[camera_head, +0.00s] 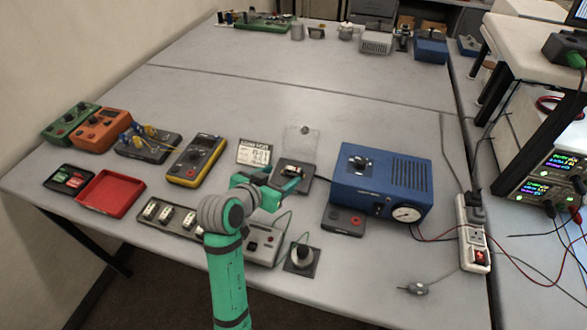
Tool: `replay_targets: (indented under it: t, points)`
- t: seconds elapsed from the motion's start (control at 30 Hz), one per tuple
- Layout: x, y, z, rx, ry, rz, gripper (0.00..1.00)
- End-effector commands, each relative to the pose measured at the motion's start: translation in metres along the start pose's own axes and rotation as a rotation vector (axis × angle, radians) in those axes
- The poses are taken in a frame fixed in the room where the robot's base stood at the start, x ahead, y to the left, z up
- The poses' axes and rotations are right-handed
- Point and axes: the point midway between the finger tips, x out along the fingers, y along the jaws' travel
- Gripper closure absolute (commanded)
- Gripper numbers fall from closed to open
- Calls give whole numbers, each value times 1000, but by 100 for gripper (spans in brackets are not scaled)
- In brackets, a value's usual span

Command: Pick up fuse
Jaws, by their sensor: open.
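A small pale piece (291,171), which looks like the fuse, sits in a dark box (306,183) near the middle of the table. A clear lid (300,142) stands raised behind the box. My gripper (284,181) is at the box's left front, very close to the pale piece. Its jaws are open, and I see nothing held in them. The gripper partly hides the box. I cannot tell whether the fingers touch the piece.
A blue instrument (410,185) with a gauge stands right of the box. A yellow multimeter (196,160) and a printed card (254,153) lie to the left. A power strip (472,235) is at the right edge.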

Motion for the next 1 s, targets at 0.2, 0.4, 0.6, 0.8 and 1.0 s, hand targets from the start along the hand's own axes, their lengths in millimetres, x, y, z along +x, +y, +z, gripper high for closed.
replay_targets:
  t: [0.2,0.4,0.6,0.8,1.0]
  points:
    - [16,0,0,0,0,-1,37]
    - [40,3,0,3,-1,3,37]
    - [66,8,-1,5,-1,10,37]
    - [69,5,0,2,0,5,37]
    - [68,3,0,1,0,2,59]
